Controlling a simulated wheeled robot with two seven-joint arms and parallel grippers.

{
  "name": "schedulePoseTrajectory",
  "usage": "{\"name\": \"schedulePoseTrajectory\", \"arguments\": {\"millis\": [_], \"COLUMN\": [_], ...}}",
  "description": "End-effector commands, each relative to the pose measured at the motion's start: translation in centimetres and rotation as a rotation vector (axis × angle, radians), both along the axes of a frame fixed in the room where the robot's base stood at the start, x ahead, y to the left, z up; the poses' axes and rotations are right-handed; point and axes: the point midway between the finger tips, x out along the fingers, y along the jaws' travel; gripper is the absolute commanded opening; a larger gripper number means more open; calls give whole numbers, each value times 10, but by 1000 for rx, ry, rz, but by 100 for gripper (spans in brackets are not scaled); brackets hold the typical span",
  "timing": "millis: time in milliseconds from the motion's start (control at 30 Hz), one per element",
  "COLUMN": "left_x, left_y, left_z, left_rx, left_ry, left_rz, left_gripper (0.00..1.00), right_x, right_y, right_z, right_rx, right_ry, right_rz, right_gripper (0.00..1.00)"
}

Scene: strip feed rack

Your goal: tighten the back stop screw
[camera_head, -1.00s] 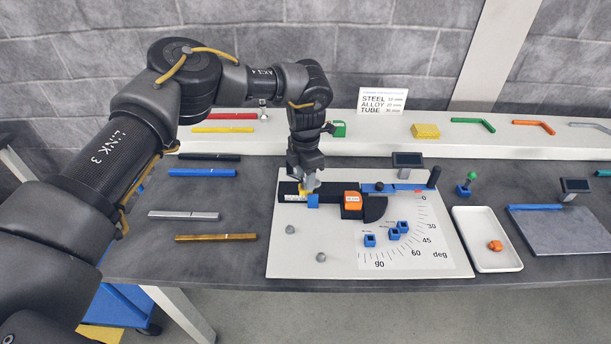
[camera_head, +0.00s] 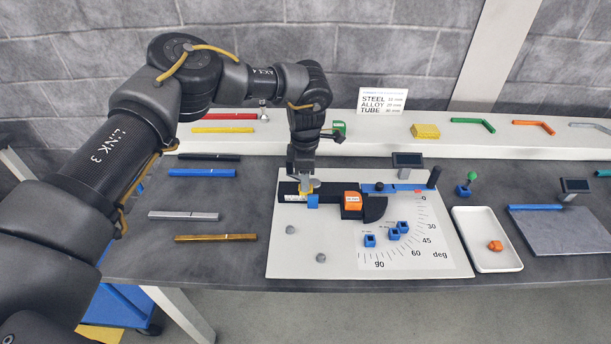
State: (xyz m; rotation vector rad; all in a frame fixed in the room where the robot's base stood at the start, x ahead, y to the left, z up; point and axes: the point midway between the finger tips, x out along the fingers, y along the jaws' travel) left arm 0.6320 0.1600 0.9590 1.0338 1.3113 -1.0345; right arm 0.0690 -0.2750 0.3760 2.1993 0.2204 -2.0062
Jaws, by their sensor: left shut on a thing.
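My left gripper (camera_head: 306,187) points down over the left end of the black rail on the white bending board (camera_head: 300,265). It is shut on a small yellow part (camera_head: 304,191), which I take to be the back stop screw; the fingers hide most of it. The blue back stop block (camera_head: 313,201) sits right at the fingertips on the rail, beside a white scale (camera_head: 290,198). An orange block (camera_head: 352,201) stands on the rail to the right. My right gripper is not in view.
A blue bar with a black upright handle (camera_head: 434,178) is at the board's right. Small blue blocks (camera_head: 394,234) lie on the angle scale. A white tray (camera_head: 487,265) holds an orange piece. Several coloured strips (camera_head: 203,173) lie left. A white shelf (camera_head: 380,142) runs behind.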

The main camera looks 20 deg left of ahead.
Motion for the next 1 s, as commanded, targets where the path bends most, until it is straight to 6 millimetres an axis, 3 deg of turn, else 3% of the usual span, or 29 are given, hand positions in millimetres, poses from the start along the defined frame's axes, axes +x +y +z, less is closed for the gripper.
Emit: {"name": "schedulePoseTrajectory", "arguments": {"millis": [300, 333, 500, 800, 1000], "left_x": [2, 2, 1, 1, 1], "left_y": [0, 0, 0, 0, 0], "left_z": [2, 2, 1, 2, 26], "left_rx": [-1, -1, 0, 0, -1], "left_ry": [-5, -5, -3, -2, -5], "left_rz": [-1, -1, 0, 0, -1], "left_gripper": [19, 43, 64, 64, 64], "right_x": [0, 0, 0, 0, 0], "right_y": [0, 0, 0, 0, 0], "right_z": [0, 0, 0, -1, -9], "right_rx": [0, 0, 0, 0, 0], "right_ry": [0, 0, 0, 0, 0], "right_rz": [0, 0, 0, 0, 0], "right_gripper": [36, 36, 36, 36, 36]}}
